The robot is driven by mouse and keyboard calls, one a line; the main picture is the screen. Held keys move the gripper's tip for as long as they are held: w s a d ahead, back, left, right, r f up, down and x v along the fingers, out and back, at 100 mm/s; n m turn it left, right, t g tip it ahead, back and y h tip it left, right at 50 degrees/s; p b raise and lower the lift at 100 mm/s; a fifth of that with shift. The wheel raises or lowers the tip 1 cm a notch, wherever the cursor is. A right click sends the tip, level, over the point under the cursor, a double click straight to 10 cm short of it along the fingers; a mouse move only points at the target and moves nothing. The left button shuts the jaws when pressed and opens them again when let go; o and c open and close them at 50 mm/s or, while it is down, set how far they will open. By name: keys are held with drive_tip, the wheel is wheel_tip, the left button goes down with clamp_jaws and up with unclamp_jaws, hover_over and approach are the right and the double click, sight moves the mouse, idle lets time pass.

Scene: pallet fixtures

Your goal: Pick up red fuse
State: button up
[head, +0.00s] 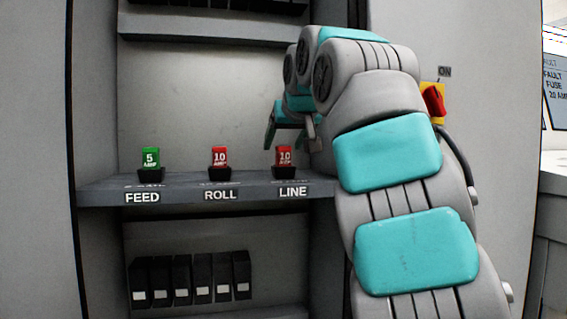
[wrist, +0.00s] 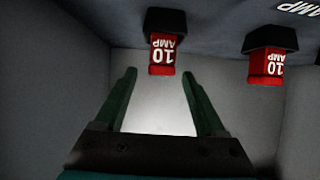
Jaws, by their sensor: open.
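Two red 10 AMP fuses stand upright in black holders on the shelf: one above the ROLL label (head: 220,156) and one above the LINE label (head: 284,156). My gripper (head: 291,146) is open and empty, close to the LINE fuse in the head view; my arm hides part of it. In the wrist view, which is upside down, my gripper (wrist: 159,76) has a finger on each side of the middle red fuse (wrist: 163,54), seemingly the LINE one. I cannot tell the depth between them. The other red fuse (wrist: 267,68) is at the right.
A green 5 AMP fuse (head: 151,158) stands above the FEED label at the left of the shelf (head: 170,196). Several black blocks (head: 190,277) line the compartment below. Another shelf (head: 200,27) is above. A red switch (head: 433,100) on yellow is to the right.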

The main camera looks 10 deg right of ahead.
sight(280, 154)
drive_tip(key=x, duration=0.4)
drive_tip(key=shift+w+f, duration=0.1)
drive_tip(key=shift+f, duration=0.4)
clamp_jaws()
